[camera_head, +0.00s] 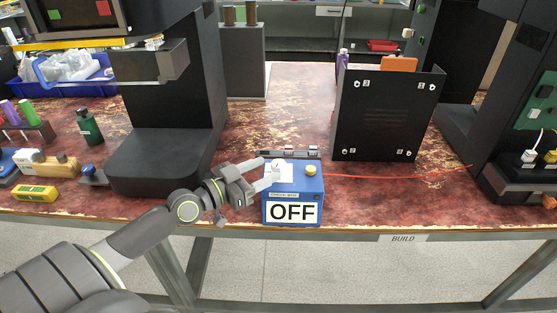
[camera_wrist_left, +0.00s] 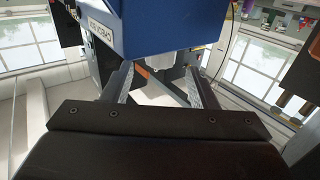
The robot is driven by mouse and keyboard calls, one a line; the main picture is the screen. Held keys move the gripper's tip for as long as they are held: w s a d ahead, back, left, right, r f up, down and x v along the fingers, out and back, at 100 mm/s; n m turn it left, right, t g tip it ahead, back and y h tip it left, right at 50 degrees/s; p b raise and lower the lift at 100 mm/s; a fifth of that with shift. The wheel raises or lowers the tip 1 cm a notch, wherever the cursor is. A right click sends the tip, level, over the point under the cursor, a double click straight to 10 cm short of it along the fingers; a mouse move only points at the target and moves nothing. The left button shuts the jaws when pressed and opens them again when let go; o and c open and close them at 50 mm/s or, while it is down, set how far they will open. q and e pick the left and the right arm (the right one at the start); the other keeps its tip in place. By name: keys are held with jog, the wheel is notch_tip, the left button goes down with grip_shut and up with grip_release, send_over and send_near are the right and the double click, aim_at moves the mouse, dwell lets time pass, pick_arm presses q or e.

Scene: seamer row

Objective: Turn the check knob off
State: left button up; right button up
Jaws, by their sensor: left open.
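A blue check box (camera_head: 310,190) stands at the table's front edge, with a large white OFF plate (camera_head: 292,212) on its front. Its top carries a pale panel with a white knob (camera_head: 277,173) at left and a yellow round button (camera_head: 311,170) at right. My left gripper (camera_head: 267,174) reaches in from the left, its fingertips at the white knob. In the left wrist view, the open fingers (camera_wrist_left: 160,82) point towards the blue box (camera_wrist_left: 155,25), and the whitish knob (camera_wrist_left: 161,62) shows between and beyond them. I cannot tell whether they touch it. The right gripper is not in view.
A black panel (camera_head: 388,115) stands behind the box to the right, and a red cable (camera_head: 400,175) runs right across the table. A black machine base (camera_head: 155,160) stands close to the left.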

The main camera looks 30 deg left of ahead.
aim_at(279, 163)
pick_arm(q)
jog(key=shift+p+x, duration=0.35)
jog(key=shift+x, duration=2.2)
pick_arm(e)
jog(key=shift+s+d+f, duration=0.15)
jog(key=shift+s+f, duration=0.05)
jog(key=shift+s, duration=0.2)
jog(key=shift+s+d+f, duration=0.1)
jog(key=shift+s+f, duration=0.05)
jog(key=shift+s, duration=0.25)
